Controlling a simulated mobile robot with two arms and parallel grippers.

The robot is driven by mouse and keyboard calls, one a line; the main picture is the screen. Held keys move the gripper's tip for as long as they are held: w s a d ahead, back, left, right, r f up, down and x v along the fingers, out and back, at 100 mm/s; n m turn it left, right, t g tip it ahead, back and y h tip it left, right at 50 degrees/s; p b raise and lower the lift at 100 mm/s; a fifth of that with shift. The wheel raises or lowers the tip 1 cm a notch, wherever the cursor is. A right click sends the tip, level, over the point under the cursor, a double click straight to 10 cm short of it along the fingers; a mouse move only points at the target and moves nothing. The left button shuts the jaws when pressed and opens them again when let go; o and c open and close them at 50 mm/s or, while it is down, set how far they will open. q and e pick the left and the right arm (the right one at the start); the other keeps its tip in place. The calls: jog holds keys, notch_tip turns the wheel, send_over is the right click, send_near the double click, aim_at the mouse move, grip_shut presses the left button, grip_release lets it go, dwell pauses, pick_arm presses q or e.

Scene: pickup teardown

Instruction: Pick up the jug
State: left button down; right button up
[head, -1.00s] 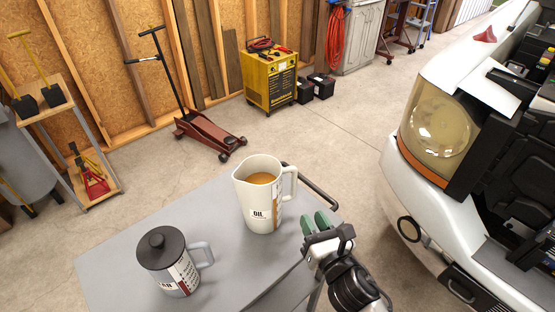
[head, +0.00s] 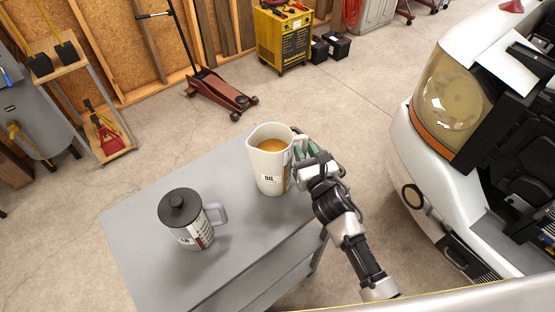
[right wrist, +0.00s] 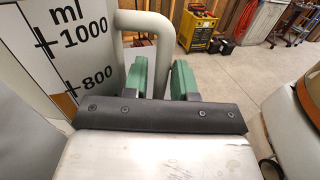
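The jug (head: 266,173) is white and tapered, labelled OIL, with amber liquid inside. It stands upright on the grey cart top, its handle toward the right. My right gripper (head: 304,149) is at the jug's right side, at the handle. In the right wrist view, the pale handle (right wrist: 163,50) passes between the two green fingers (right wrist: 160,80). It nearly fills the gap, and I cannot tell whether the fingers press on it. The jug's wall (right wrist: 55,45) shows ml marks at left there. My left gripper is not in view.
A grey lidded pitcher (head: 183,222) stands on the cart top (head: 260,240), left of and nearer than the jug. A white vehicle (head: 410,170) is at right. A red floor jack (head: 221,92) and a yellow charger (head: 283,40) stand behind on open floor.

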jog(key=shift+w+a+f, duration=0.1)
jog(key=shift+w, duration=0.35)
jog(key=shift+c, duration=0.2)
jog(key=shift+s, duration=0.1)
grip_shut()
dwell(0.8)
